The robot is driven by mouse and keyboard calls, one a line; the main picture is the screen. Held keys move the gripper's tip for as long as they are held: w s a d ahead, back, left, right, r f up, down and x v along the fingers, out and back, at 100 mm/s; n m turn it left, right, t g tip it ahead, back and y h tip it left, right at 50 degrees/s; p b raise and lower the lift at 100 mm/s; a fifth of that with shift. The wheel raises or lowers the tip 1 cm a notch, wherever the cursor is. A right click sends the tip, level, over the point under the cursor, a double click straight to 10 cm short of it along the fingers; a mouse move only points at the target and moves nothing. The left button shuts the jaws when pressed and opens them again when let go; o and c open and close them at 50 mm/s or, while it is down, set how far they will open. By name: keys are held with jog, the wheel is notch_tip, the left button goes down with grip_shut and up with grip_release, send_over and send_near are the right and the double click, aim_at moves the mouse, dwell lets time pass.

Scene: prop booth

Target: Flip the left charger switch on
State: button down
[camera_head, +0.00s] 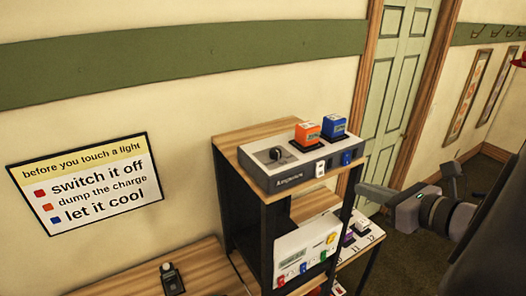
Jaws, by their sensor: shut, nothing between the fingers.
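A grey charger box (268,175) stands on top of the wooden shelf unit. An orange battery block (307,133) and a blue battery block (334,126) sit on it, side by side. On its front face are a small white switch-like piece (320,168) below the orange block and a small blue one (346,158) below the blue block. Their on or off positions are too small to tell. A black knob (278,154) is at the left of the box. My gripper (364,191) is shut and empty, right of the charger and lower in the picture, apparently clear of it.
The shelf unit (229,152) has dark posts and a lower level with a white panel (300,255) bearing coloured pieces. A table with numbered spots (358,252) is behind it. A dark handheld device (171,279) lies on the left table. A wall sign (85,190) hangs left.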

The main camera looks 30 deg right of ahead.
aim_at(321, 175)
jog(key=p+x, duration=0.1)
jog(key=x, duration=1.1)
jog(key=shift+w, duration=0.1)
